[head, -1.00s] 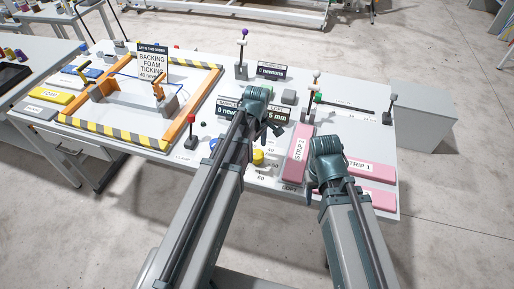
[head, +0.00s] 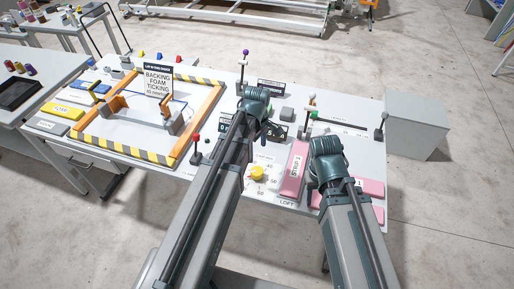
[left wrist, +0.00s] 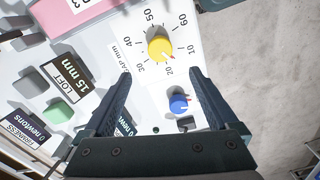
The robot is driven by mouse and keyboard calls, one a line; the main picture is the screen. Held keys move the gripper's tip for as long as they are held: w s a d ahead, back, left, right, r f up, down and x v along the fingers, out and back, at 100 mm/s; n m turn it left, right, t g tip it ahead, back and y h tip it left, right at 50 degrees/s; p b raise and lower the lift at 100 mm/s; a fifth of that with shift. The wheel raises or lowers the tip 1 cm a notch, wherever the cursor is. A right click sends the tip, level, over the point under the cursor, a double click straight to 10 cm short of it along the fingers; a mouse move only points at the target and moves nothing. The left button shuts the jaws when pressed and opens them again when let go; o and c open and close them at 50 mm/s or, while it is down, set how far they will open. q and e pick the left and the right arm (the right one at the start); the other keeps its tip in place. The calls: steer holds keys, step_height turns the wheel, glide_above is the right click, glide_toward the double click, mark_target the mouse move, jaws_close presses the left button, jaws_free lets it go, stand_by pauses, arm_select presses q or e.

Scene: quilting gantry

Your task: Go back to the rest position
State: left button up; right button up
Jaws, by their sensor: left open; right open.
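My left gripper (head: 266,131) is over the middle of the white table (head: 215,72). In the left wrist view its fingers (left wrist: 160,75) are spread with nothing between them. A yellow dial (left wrist: 160,47) lies beyond the fingertips and a blue knob (left wrist: 179,104) shows between the fingers, both on the panel below. The dial also shows in the head view (head: 257,174). My right gripper (head: 313,197) is at the front right of the table, beside the pink strips. Its fingers are mostly hidden by its wrist, and I see nothing held.
An orange frame with striped edges (head: 124,155) and a sign (head: 157,80) stand at the left. A pink strip (head: 294,170) lies between my arms. Levers stand upright, including a purple-topped one (head: 245,68) and a red-topped one (head: 196,150). A grey cabinet (head: 415,125) is at the right.

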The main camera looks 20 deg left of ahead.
arm_select(q)
steer(key=s+d+f+m+b, duration=0.2)
steer(key=s+d+m, duration=0.3)
steer(key=s+m, duration=0.2)
steer(key=s+d+f+m+y+b, duration=0.1)
steer(key=s+d+m, duration=0.4)
steer(key=m, duration=0.6)
steer(key=shift+s+d+f+b, duration=0.25)
steer(key=shift+s+f+b, duration=0.4)
steer(key=shift+s, duration=0.4)
arm_select(e)
step_height(320, 180, down, 4)
steer(key=shift+f, duration=0.15)
arm_select(q)
steer(key=shift+a, duration=0.1)
arm_select(e)
steer(key=shift+a, duration=0.1)
